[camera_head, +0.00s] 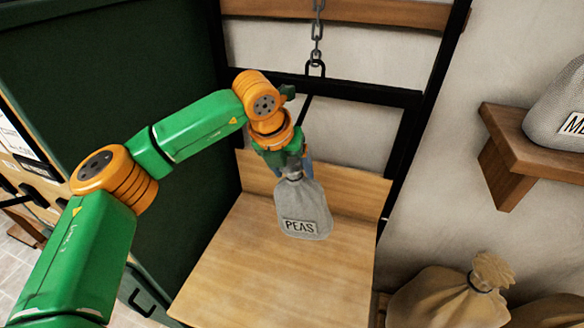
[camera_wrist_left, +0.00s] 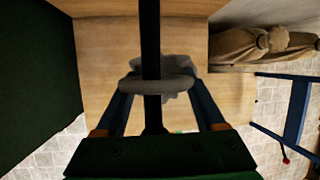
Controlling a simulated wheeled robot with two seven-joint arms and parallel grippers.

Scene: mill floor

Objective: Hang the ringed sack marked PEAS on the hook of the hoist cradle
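The grey PEAS sack (camera_head: 303,210) hangs upright below my left gripper (camera_head: 293,166), above the wooden platform. In the left wrist view, the fingers of my left gripper (camera_wrist_left: 158,92) are closed on the two sides of the sack's grey ring (camera_wrist_left: 178,86). A dark rod (camera_head: 305,108) of the hoist cradle drops from the chain and goes behind the gripper. In the left wrist view the rod (camera_wrist_left: 151,45) crosses in front of the ring's middle. The hook's tip is hidden, and I cannot tell whether the ring is around it. My right gripper is not in view.
The wooden platform (camera_head: 270,268) is bare below the sack. A black frame (camera_head: 365,92) stands behind, with a chain (camera_head: 316,35) above. A dark green panel (camera_head: 110,60) is at left. Another grey sack (camera_head: 555,110) sits on a shelf (camera_head: 535,155); tan sacks (camera_head: 450,295) stand lower right.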

